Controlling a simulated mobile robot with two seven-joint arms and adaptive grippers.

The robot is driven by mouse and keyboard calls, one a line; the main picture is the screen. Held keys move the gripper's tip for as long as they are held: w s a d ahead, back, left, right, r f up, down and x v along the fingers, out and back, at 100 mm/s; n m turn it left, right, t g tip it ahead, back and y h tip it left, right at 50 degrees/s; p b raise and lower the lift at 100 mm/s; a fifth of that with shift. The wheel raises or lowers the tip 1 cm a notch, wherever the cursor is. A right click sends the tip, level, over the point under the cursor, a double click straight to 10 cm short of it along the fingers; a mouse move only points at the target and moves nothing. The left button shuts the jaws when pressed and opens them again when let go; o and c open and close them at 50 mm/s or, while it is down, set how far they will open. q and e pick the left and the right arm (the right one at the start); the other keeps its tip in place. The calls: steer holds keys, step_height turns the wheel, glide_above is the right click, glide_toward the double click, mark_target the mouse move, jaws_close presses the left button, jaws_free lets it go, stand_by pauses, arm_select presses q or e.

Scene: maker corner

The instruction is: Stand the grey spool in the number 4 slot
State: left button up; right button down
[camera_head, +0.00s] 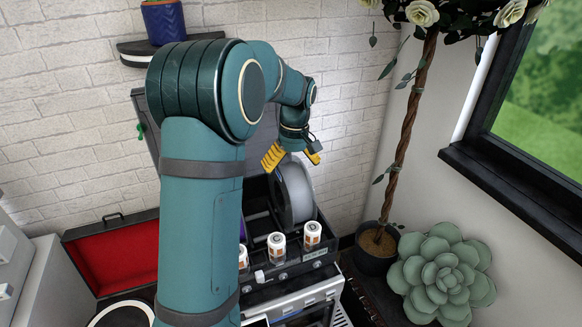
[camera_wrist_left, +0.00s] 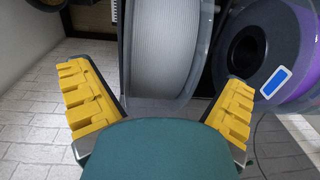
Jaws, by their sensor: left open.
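The grey spool (camera_head: 293,190) stands upright on edge at the right side of a dark open box (camera_head: 262,222). It also shows large between the fingers in the left wrist view (camera_wrist_left: 162,50). My left gripper (camera_head: 293,158) is open just above the spool, with yellow fingers on either side of it; the wrist view shows gaps between fingers and spool (camera_wrist_left: 158,84). I cannot tell whether any finger touches it. Slot numbers are too small to read. My right gripper is not in view.
A purple spool (camera_wrist_left: 292,60) stands beside the grey one, mostly hidden by my arm in the head view. Several white-and-orange cylinders (camera_head: 276,245) line the box front. A potted tree (camera_head: 377,250) and a succulent (camera_head: 443,272) stand at right. A red-lined case (camera_head: 115,255) is left.

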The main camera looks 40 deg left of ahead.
arm_select(q)
step_height(320, 180, up, 12)
steer(key=shift+w+d+f, duration=0.2)
steer(key=shift+w+f, duration=0.05)
steer(key=shift+w, duration=0.1)
steer(key=shift+f, duration=0.1)
stand_by(0.6)
